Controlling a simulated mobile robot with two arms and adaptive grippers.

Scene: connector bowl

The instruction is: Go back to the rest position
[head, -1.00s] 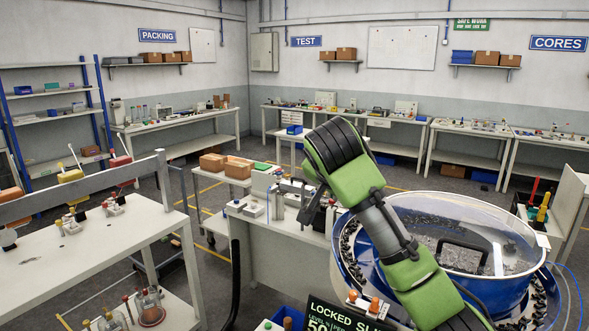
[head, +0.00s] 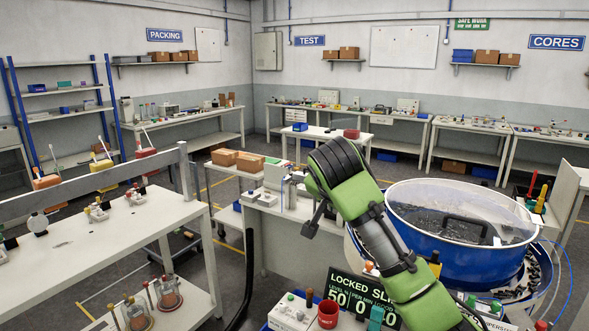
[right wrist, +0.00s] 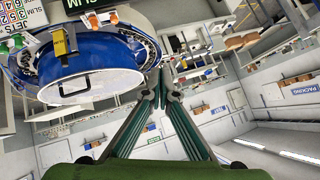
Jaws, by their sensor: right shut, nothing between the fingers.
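My right arm rises from the bottom right of the head view, in front of the blue connector bowl (head: 425,235). Its gripper (head: 312,221) hangs left of the bowl, over the gap before the benches, its dark fingers partly hidden by the wrist. In the right wrist view the two long fingers meet at the tips (right wrist: 161,72), shut and empty, apart from any object. The bowl (right wrist: 85,68) shows there at the upper left, in a turned picture. My left gripper is in neither view.
A white bench (head: 110,245) with small fixtures and a grey rail stands at the left. A "LOCKED" display (head: 350,292), a red cup (head: 328,314) and a white control box (head: 292,314) sit at the bottom, close to my right arm. Cardboard boxes (head: 237,160) stand behind.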

